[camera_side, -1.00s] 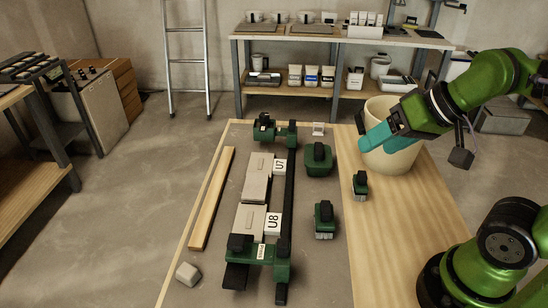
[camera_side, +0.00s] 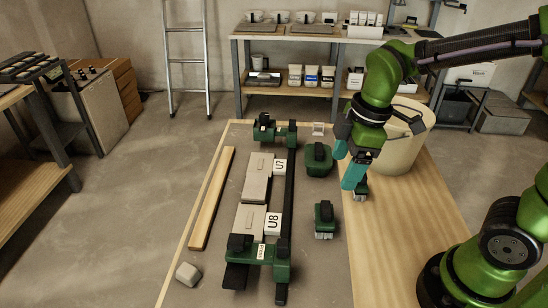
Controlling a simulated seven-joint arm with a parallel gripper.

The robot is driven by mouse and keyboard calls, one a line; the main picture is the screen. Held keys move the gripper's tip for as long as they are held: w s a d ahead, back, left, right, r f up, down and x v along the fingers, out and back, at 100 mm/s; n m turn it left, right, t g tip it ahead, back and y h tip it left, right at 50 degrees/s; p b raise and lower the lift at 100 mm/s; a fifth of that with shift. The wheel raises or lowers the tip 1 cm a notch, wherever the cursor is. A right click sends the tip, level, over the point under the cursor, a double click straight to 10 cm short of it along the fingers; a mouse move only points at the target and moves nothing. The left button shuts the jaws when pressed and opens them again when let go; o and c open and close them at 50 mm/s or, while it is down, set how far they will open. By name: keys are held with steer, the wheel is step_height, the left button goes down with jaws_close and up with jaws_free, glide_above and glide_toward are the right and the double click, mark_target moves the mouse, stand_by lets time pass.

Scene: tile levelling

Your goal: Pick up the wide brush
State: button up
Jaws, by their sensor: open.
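Two green brush-like tools with black grips and pale undersides lie on the right half of the bench. One brush (camera_side: 324,218) stands in the open at the front. The other brush (camera_side: 361,190) is farther back and partly hidden by my gripper. I cannot tell for sure which is the wide one. My gripper (camera_side: 347,161), with teal fingers, is open and empty. It points down over the rear brush, with one finger overlapping it in the picture. Whether it touches the brush cannot be told.
A larger green block with a black handle (camera_side: 318,160) stands left of my gripper. A green-ended rail frame (camera_side: 289,200) with two grey tiles (camera_side: 251,221) lies further left, beside a wooden strip (camera_side: 212,198). A beige bucket (camera_side: 405,150) stands close behind my gripper.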

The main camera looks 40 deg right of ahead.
mark_target(328, 210)
steer(key=f+n, duration=0.4)
steer(key=n, duration=0.1)
steer(key=w+f+n+g, duration=0.1)
steer(key=f+n, duration=0.3)
steer(key=n, duration=0.2)
steer(key=f+n+g+h, duration=0.1)
steer(key=f+n, duration=0.3)
steer(key=n, duration=0.1)
steer(key=shift+w+a+f+n, duration=0.25)
steer(key=shift+w+a+n, duration=0.05)
steer(key=shift+w+a, duration=0.1)
steer(key=shift+w+d+f, duration=0.1)
steer(key=shift+w+f, duration=0.1)
steer(key=shift+f, duration=1.2)
steer(key=shift+w+d+f, duration=0.1)
steer(key=shift+w+f, duration=0.1)
steer(key=shift+f, duration=1.15)
steer(key=shift+c, duration=0.2)
steer(key=c, duration=1.3)
steer(key=shift+o, duration=0.2)
steer(key=shift+r, duration=0.1)
